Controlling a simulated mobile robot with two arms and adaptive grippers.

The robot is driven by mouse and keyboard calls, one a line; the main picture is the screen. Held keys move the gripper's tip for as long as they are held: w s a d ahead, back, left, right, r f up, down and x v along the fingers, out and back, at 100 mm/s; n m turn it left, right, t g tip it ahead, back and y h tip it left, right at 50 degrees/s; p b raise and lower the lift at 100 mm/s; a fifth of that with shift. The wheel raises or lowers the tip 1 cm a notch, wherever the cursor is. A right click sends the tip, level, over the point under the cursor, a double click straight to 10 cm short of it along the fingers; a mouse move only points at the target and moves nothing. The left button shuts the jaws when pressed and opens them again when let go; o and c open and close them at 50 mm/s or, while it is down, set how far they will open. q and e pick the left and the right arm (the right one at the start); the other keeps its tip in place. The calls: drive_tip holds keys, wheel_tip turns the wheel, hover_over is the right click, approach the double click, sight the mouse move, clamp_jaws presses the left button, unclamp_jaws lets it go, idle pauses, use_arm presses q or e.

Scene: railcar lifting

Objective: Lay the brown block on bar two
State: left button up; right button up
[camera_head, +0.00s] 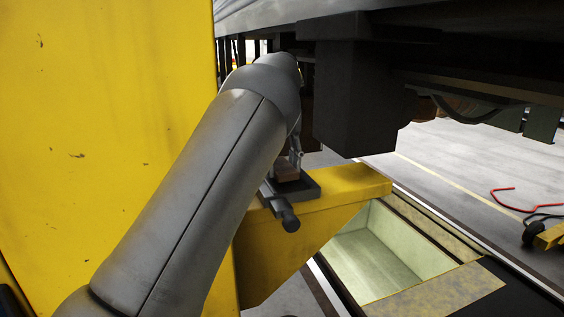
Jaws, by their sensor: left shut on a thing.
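My left arm reaches in from the lower left, and its forearm and wrist hide most of my left gripper (296,157). The part of the gripper that shows points down over the yellow bar (345,190), shut on the small brown block (286,173). The block is at the dark plate (309,188) on top of the bar, partly covered by the gripper. I cannot tell whether it rests on the plate or is just above it. My right gripper is not in view.
A tall yellow post (105,110) stands at the left. A dark box (352,95) hangs from the railcar underside close to the right of my wrist. Below the bar is an open pale pit (375,255). A red hose (505,205) lies on the floor at right.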

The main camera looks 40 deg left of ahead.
use_arm(q)
drive_tip(key=shift+f, duration=0.3)
drive_tip(key=shift+s+d, duration=0.1)
drive_tip(key=shift+d, duration=0.05)
drive_tip(key=shift+s+d+r, duration=0.1)
drive_tip(key=shift+d, duration=0.1)
drive_tip(key=shift+f, duration=0.25)
drive_tip(key=o, duration=1)
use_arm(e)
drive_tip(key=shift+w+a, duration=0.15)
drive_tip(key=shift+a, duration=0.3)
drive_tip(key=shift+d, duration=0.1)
